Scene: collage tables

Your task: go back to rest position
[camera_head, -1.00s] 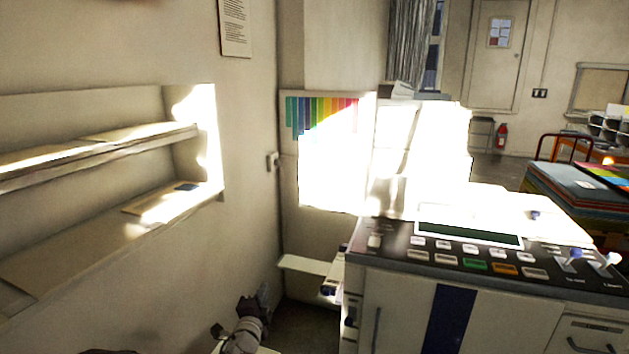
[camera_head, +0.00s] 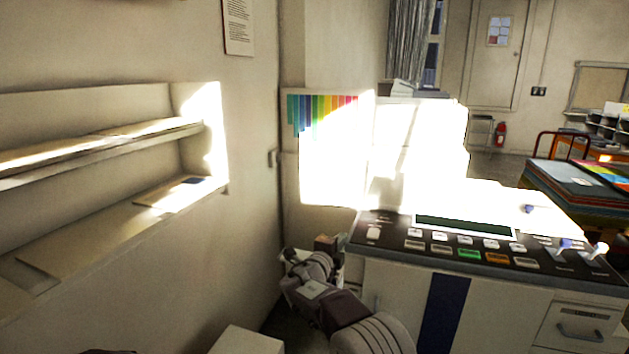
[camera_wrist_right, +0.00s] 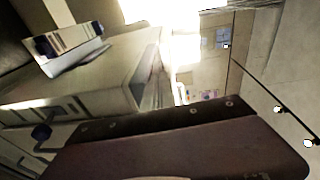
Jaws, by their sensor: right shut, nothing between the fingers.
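My right gripper (camera_head: 327,243) is in the head view at the lower middle, between the left wall and the control console. It is small there, and its fingertips are hard to make out against the console's side. It is shut and holds nothing. My right forearm and wrist links come up to it from the bottom edge. In the right wrist view a dark red-brown plate, seemingly part of my own gripper or arm, fills the bottom. My left gripper is not in view.
The console (camera_head: 400,300) with coloured buttons stands close to the right of my right arm. A wall recess with shelves (camera_head: 100,150) is at the left. A stacked table (camera_head: 575,190) stands at the far right. A narrow floor gap lies between wall and console.

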